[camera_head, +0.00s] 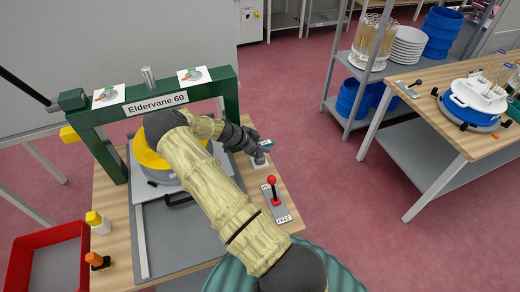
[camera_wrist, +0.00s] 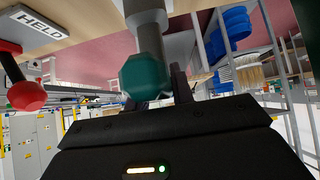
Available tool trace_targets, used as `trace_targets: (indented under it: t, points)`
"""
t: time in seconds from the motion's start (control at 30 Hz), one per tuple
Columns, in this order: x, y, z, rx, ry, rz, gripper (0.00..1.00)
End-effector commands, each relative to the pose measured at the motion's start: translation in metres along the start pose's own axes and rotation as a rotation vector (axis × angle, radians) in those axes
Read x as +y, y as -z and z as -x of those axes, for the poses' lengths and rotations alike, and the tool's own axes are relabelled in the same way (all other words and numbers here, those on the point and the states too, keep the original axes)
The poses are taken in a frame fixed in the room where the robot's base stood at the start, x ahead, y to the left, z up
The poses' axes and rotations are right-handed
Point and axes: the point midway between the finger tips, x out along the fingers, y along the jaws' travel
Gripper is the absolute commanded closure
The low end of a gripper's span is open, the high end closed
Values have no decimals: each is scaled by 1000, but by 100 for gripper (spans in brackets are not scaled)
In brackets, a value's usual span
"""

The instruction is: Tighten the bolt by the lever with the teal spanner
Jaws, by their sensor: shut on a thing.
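The bolt is hidden or cannot be told apart there. The red-knobbed lever (camera_head: 273,190) stands just nearer; its knob also shows in the wrist view (camera_wrist: 27,96).
A green frame (camera_head: 160,99) labelled "Eldervane 60" spans the bench over a yellow round part (camera_head: 148,158). Another table (camera_head: 440,125) and a shelf stand right, across open floor.

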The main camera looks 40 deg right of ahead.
Motion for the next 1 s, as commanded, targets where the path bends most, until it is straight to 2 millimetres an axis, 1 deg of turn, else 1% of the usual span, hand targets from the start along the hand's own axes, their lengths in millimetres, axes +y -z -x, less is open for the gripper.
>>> trace_targets:
  t: [0.17,0.27,0.37,0.7,0.83,1.0]
  points:
    - [-1,2,3,0,2,0,100]
    - [-1,8,10,0,4,-2,100]
    - [-1,18,19,-1,4,-3,100]
    - [-1,62,60,-1,4,-2,100]
    - [0,70,68,0,2,1,100]
    - [0,73,70,0,2,1,100]
